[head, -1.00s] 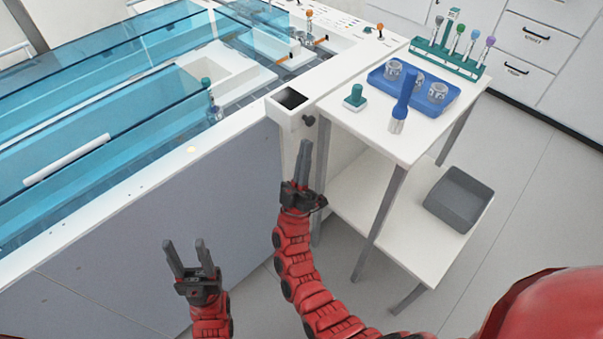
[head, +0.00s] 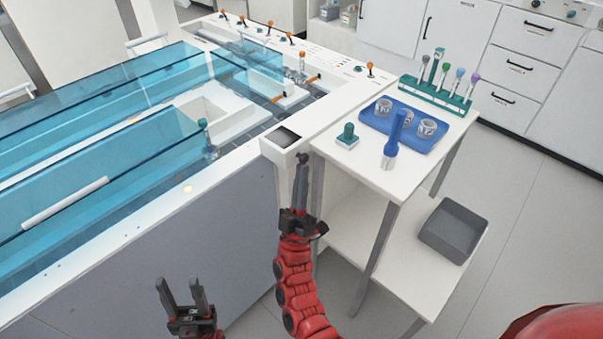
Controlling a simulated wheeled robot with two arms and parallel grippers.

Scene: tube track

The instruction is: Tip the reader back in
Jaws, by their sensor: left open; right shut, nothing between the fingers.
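A white box-like housing with a dark square recess in its top (head: 284,138) sits at the near corner of the long white bench; it may be the reader, but I cannot tell for sure. A small dark knob (head: 303,158) sticks out from its right side. My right gripper (head: 301,168) is shut and empty, pointing up at the knob; its tips overlap the knob in the picture, and I cannot tell whether they touch. My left gripper (head: 179,282) is open and empty, low in front of the bench's grey side panel.
A white side table (head: 375,175) stands right of the housing. It carries a teal-handled block (head: 347,138), a blue-handled tool (head: 396,135), a blue tray (head: 435,147) with cups and a teal rack (head: 432,98). A grey bin (head: 453,232) sits on its lower shelf.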

